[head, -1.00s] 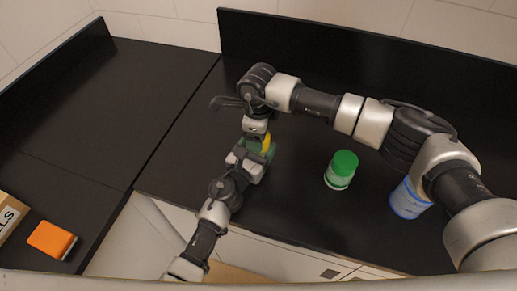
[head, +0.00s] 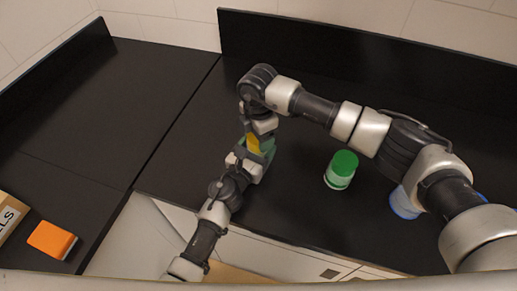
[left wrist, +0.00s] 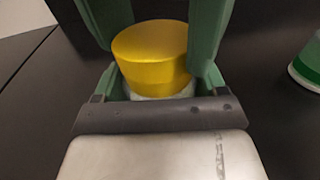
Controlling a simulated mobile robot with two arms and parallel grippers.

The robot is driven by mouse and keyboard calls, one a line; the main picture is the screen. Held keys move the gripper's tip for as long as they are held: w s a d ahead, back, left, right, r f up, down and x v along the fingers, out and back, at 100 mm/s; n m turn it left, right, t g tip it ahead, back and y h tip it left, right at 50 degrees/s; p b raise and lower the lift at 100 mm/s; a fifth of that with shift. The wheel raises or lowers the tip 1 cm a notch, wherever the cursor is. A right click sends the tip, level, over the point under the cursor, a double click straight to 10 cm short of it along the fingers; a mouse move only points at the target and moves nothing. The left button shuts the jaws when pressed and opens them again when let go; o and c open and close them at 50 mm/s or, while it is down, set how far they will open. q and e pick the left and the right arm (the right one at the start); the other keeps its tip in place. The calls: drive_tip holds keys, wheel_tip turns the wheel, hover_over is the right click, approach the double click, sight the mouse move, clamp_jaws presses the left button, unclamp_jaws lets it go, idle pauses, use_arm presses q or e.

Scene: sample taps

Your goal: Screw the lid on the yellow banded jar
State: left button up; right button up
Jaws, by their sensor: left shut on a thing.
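The yellow banded jar (left wrist: 158,75) stands upright between the green fingers of my left gripper (left wrist: 160,50), which is shut on it. Its round top is yellow with a seam below it, so a yellow lid (left wrist: 150,38) appears to sit on it; I cannot tell how tight it is. A pale strip shows at the bottom. In the head view the jar's yellow (head: 253,143) shows in part between both hands. My left gripper (head: 258,155) reaches it from the front. My right gripper (head: 262,132) is just above it, its fingers mostly hidden.
A jar with a green lid (head: 341,168) stands to the right on the black counter. A blue-banded container (head: 404,203) is partly behind my right arm. An orange block (head: 51,240) and a box (head: 9,213) lie at the lower left. The left counter is mostly clear.

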drive_tip(key=o, duration=1.1)
drive_tip(key=shift+r, duration=0.1)
use_arm(q)
drive_tip(key=o, duration=1.8)
drive_tip(key=shift+c, duration=0.2)
use_arm(e)
wheel_tip(320, 180, up, 12)
drive_tip(key=shift+f, duration=0.1)
use_arm(q)
drive_tip(key=v, duration=0.9)
drive_tip(key=shift+s+a+f+b, duration=0.2)
drive_tip(key=shift+s+b, duration=0.1)
drive_tip(key=shift+b, duration=0.1)
drive_tip(key=shift+s+a+r, duration=0.15)
drive_tip(key=shift+s+a, duration=0.15)
drive_tip(key=shift+s, duration=0.25)
use_arm(e)
drive_tip(key=shift+f, duration=0.45)
